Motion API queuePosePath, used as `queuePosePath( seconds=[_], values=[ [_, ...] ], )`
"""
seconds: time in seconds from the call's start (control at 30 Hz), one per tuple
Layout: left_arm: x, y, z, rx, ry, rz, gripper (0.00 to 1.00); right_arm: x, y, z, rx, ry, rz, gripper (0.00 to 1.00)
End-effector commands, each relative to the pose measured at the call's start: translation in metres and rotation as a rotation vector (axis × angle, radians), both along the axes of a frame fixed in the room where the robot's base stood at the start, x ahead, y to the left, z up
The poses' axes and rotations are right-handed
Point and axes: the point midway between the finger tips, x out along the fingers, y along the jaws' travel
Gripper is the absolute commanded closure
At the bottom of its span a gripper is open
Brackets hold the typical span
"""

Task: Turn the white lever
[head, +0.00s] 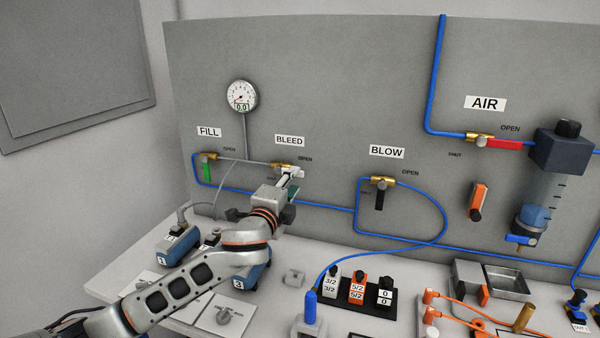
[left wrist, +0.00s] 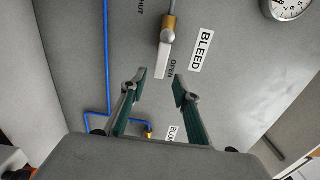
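The white lever (head: 294,170) sits on a brass valve (head: 280,165) below the BLEED label on the grey panel. In the left wrist view the white lever (left wrist: 163,60) extends from the brass fitting (left wrist: 168,27) and points towards the OPEN marking. My left gripper (head: 287,186) is at the panel by the lever and partly covers the area below it. In the left wrist view my left gripper (left wrist: 159,84) is open and empty. The lever's free end lies just ahead of the gap between its fingertips. My right gripper is not in view.
A green lever (head: 207,170) under FILL is to the left, and a black lever (head: 379,199) under BLOW to the right. A blue hose (head: 433,210) loops along the panel. Blue cylinders (head: 180,243) and valve blocks (head: 357,289) stand on the bench below.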

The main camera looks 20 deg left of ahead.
Motion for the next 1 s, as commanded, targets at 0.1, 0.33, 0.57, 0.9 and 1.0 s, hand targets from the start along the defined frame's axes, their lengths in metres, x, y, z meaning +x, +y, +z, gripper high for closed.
queuePosePath(
  seconds=[0.1,0.33,0.57,0.9,1.0],
  values=[
    [0.020,-0.001,0.002,0.000,-0.001,0.002,0.69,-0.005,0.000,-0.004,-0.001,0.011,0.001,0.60],
    [0.047,-0.002,0.001,-0.001,0.000,0.001,0.69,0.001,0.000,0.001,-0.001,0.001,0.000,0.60],
    [0.054,-0.002,0.000,-0.001,0.001,0.000,0.69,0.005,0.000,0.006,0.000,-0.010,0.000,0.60],
    [0.054,-0.002,0.000,-0.001,0.001,0.000,1.00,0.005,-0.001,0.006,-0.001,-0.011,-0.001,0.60],
    [0.054,-0.002,0.000,-0.001,0.001,0.001,1.00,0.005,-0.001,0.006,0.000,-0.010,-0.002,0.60]
  ],
)
